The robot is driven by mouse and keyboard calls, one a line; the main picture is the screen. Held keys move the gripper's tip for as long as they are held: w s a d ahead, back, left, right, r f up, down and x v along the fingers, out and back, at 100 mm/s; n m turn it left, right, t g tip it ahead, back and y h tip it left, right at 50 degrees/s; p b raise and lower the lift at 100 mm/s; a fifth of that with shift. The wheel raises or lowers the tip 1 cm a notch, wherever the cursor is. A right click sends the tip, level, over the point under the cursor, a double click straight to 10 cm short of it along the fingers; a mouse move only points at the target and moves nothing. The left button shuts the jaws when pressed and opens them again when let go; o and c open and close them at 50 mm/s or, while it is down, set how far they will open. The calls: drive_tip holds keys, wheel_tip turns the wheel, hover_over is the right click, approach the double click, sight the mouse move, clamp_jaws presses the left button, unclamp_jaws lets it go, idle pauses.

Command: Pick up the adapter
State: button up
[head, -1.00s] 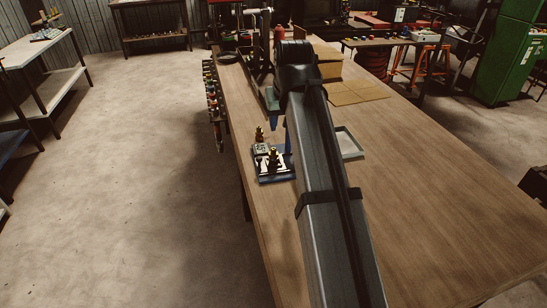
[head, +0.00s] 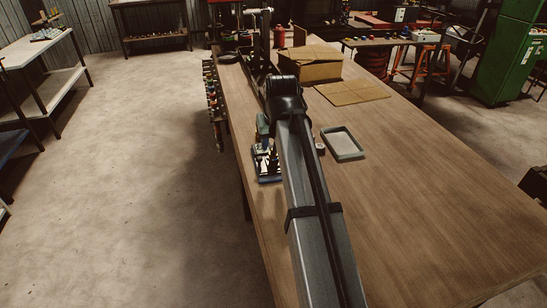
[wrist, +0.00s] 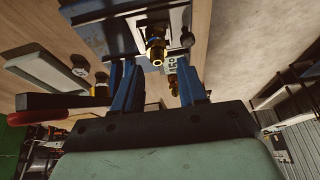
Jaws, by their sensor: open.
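A brass adapter (wrist: 157,47) shows in the wrist view, standing out from a blue block (wrist: 108,38). My gripper (wrist: 157,75) is open, with its two blue fingers apart; the adapter appears between and beyond the fingertips, and I see no contact. A second brass fitting (wrist: 172,84) shows partly behind the right finger beside a small marked block. In the head view the fixture (head: 267,168) sits at the left edge of the bench, partly covered by my arm. My fingers are mostly hidden there.
A shallow grey tray (head: 343,144) lies on the wooden bench (head: 420,185) right of my arm. A cardboard box (head: 310,66) and a flat cardboard sheet (head: 352,92) lie farther back. The right bench is clear.

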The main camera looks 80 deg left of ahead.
sight(274, 156)
drive_tip(key=shift+x, duration=2.5)
drive_tip(key=shift+w+d, duration=0.1)
clamp_jaws()
